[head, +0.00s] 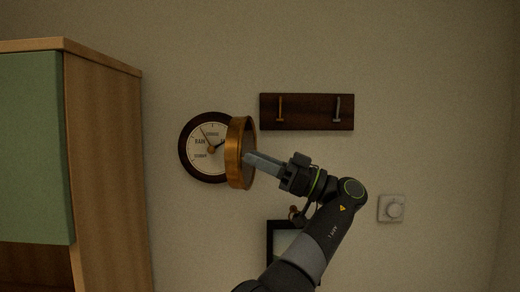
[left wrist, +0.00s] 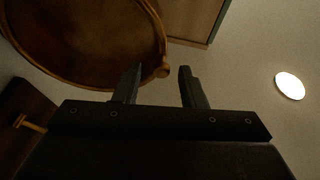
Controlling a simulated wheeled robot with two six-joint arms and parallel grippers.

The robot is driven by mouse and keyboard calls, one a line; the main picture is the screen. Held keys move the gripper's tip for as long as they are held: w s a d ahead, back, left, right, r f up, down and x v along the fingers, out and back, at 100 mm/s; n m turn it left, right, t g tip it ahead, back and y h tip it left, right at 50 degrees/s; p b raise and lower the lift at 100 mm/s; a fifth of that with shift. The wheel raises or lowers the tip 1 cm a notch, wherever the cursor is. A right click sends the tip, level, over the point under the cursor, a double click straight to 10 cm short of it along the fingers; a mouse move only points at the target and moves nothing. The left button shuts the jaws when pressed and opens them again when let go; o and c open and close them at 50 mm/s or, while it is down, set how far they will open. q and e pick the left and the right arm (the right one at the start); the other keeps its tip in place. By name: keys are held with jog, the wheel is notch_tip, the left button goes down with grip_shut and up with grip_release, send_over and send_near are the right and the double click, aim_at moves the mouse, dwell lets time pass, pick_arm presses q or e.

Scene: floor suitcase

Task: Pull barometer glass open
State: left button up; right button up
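The barometer (head: 199,168) hangs on the wall, a round dark case with a pale dial and needles. Its brass-rimmed glass (head: 236,153) stands swung out from the dial, seen nearly edge-on, covering the dial's right part. In the left wrist view, the rim (left wrist: 95,82) fills the upper left and has a small knob (left wrist: 162,71) on its edge. My left gripper (head: 250,160) is at the rim's right side. Its fingers (left wrist: 161,70) are apart, with the knob showing between the tips; contact cannot be told. My right gripper is not in view.
A dark hook rack (head: 307,112) hangs above right of my left gripper. A dark picture frame (head: 272,240) is partly behind my left arm. A wood and green cabinet (head: 105,170) stands at left. Wall between cabinet and barometer is clear.

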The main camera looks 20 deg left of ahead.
pick_arm(q)
notch_tip(320, 180, up, 10)
jog(key=p, duration=0.2)
jog(key=shift+f+p, duration=0.15)
jog(key=shift+p, duration=0.15)
